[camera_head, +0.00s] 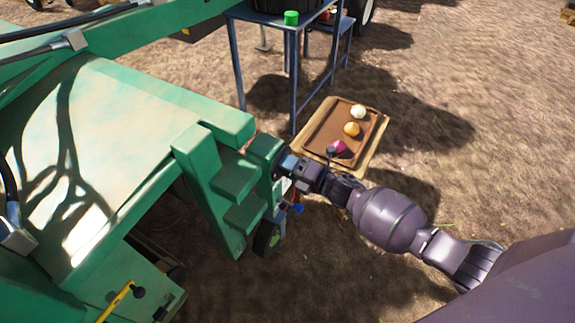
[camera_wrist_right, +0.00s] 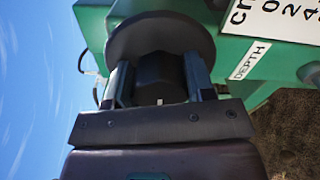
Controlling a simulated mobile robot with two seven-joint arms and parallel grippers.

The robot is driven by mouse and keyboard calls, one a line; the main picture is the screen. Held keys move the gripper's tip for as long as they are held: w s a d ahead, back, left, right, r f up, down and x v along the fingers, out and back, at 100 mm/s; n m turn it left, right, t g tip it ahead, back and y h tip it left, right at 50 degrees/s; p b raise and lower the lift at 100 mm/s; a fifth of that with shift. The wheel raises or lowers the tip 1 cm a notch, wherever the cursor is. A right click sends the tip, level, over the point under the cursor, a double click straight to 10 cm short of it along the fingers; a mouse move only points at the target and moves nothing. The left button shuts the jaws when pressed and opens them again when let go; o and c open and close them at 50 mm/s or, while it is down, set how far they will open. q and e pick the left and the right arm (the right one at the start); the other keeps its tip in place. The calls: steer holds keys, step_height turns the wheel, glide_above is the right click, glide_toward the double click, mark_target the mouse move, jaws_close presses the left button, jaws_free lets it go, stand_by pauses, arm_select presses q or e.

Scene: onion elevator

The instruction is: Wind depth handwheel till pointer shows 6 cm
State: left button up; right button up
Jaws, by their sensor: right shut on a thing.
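The depth handwheel shows in the right wrist view as a dark round disc (camera_wrist_right: 160,38) with a black hub (camera_wrist_right: 160,78) in front of it. My right gripper (camera_wrist_right: 160,92) is shut on that hub, with one finger on each side. A white DEPTH label (camera_wrist_right: 250,60) and part of a white scale plate (camera_wrist_right: 280,18) with digits sit on the green machine beside the wheel. The pointer is not visible. In the head view my right gripper (camera_head: 290,165) reaches the green machine's end (camera_head: 264,160) and mostly hides the wheel. My left gripper is not in view.
A brown tray (camera_head: 316,145) with a white, an orange and a purple onion lies on the ground beyond my right arm. A blue metal table (camera_head: 292,80) stands behind. The green machine (camera_head: 110,120) fills the left; bare soil lies to the right.

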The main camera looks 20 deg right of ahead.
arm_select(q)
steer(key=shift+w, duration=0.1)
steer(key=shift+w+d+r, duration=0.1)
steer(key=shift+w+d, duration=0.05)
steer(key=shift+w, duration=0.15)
arm_select(e)
steer(key=o, duration=0.9)
steer(key=shift+d, duration=0.1)
steer(key=shift+s+d, duration=0.15)
steer(key=shift+s, duration=0.1)
arm_select(q)
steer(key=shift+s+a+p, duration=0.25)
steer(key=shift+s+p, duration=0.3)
steer(key=shift+p, duration=0.2)
arm_select(e)
steer(key=shift+v, duration=5.15)
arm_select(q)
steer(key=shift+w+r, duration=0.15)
